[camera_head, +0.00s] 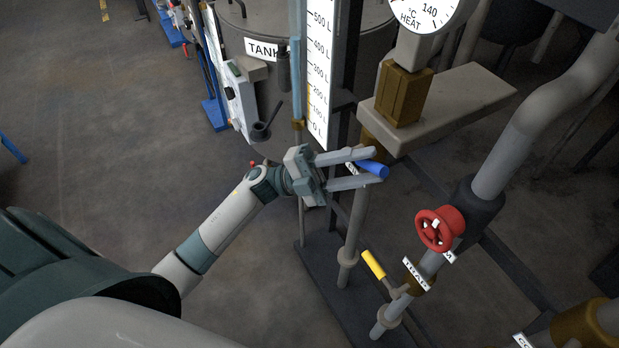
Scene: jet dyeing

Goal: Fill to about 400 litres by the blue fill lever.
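The blue fill lever (373,169) is a short blue handle on a vertical pipe, right of the picture's middle. My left gripper (378,166) reaches it from the left, with one finger above the handle and one below. The fingers are apart with the handle between their tips; whether they press on it I cannot tell. The white level scale (319,78) on the tank (265,80) runs from 0 L up to 500 L. My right gripper is not in view.
A red handwheel (439,229) and a yellow lever (373,264) are on pipes to the lower right. A beige beam (455,100) and a heat gauge (424,12) are above right. A grey control box (238,95) stands left of the tank.

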